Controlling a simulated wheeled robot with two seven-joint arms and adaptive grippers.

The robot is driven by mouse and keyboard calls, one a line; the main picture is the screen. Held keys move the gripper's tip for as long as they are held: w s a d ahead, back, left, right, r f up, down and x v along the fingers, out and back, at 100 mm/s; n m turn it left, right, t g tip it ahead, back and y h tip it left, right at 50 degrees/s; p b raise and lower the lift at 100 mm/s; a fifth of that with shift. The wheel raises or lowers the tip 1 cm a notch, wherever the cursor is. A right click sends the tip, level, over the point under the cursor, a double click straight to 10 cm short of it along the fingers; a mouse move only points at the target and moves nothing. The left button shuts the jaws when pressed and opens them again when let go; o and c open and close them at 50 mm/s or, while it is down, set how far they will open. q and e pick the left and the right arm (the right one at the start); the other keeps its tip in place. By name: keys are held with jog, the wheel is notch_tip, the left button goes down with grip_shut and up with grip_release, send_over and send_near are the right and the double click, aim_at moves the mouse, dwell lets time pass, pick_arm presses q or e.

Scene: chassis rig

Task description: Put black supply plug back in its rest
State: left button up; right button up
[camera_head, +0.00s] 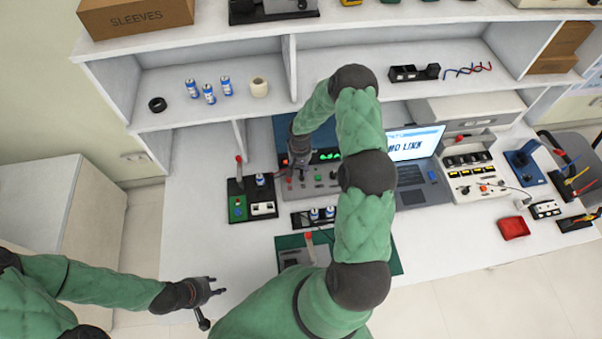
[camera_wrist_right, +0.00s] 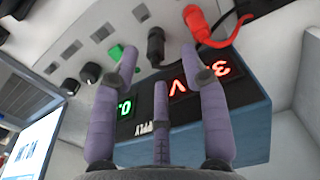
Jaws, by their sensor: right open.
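The black supply plug (camera_wrist_right: 155,45) shows in the right wrist view, upright against the grey panel of the power supply. My right gripper (camera_wrist_right: 159,58) is open, its purple fingers on either side of the plug's line of sight, with nothing held. Whether a finger touches the plug I cannot tell. In the head view my right gripper (camera_head: 295,160) is in front of the blue supply (camera_head: 286,130), and the plug is too small to make out. My left gripper (camera_head: 207,291) is open and empty at the lower left, off the bench's front edge. I cannot pick out the plug's rest.
A red plug (camera_wrist_right: 231,32) with its cable is close beside the black plug. A green-and-black switch board (camera_head: 251,200) stands left of the supply, a laptop (camera_head: 415,155) right of it. A black holder (camera_head: 301,220) and a green mat (camera_head: 395,262) are in front.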

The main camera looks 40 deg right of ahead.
aim_at(302, 171)
jog(key=shift+d+f+p, duration=0.2)
jog(key=shift+d+f, duration=0.05)
jog(key=shift+f, duration=1.2)
jog(key=shift+d+f+p, duration=0.15)
jog(key=shift+d+f, duration=0.05)
jog(key=shift+f, duration=1.25)
grip_shut()
